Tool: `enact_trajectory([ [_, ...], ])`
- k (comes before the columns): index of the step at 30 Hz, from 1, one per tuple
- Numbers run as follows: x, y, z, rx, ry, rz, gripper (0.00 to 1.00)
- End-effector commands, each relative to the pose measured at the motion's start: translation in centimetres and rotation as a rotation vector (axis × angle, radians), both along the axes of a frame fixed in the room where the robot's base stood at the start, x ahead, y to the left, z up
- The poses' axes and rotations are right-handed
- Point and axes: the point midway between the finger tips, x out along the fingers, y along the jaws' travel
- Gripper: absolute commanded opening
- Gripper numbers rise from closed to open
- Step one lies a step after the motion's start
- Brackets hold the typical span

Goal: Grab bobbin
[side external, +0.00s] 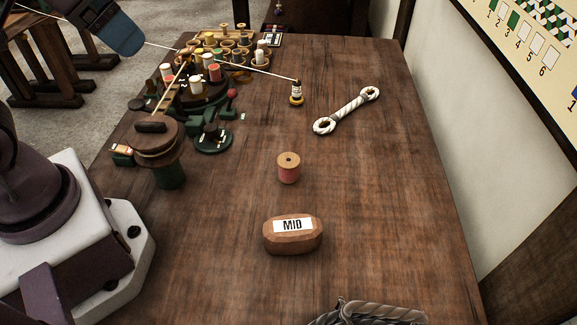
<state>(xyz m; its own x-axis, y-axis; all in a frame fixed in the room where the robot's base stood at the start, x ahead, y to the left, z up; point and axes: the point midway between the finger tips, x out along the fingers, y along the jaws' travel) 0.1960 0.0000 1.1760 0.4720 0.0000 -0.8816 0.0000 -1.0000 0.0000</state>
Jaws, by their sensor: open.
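A bobbin (289,175) with pinkish-red thread and a wooden top with a dark centre hole stands upright on the wooden table, near its middle. It stands alone, behind a wooden block labelled MID (293,240), with a gap between them. Several more bobbins (214,73), with red, white and yellow thread, stand on a dark round holder at the back left. My gripper's fingers do not show in this view.
A white twisted rope piece with looped ends (347,110) lies at the back right. A dark green winding device with a wooden top (157,140) stands on the left. A grey rope coil (375,312) is at the front edge. Table right of the bobbin is clear.

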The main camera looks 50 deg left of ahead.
Motion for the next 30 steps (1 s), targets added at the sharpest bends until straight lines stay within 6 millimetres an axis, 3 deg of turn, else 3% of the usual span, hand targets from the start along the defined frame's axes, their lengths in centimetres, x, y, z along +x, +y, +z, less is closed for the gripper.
enact_trajectory([
  [7, 0.0, -0.1, -0.1, 0.0, 0.006, -0.006, 0.75],
  [10, 0.3, -0.4, -1.2, 0.003, 0.06, -0.02, 0.75],
  [20, 4.6, -2.8, -7.1, 0.196, 0.427, -0.245, 0.75],
  [30, 9.5, -5.3, -14.8, 0.556, 0.806, -0.677, 0.75],
])
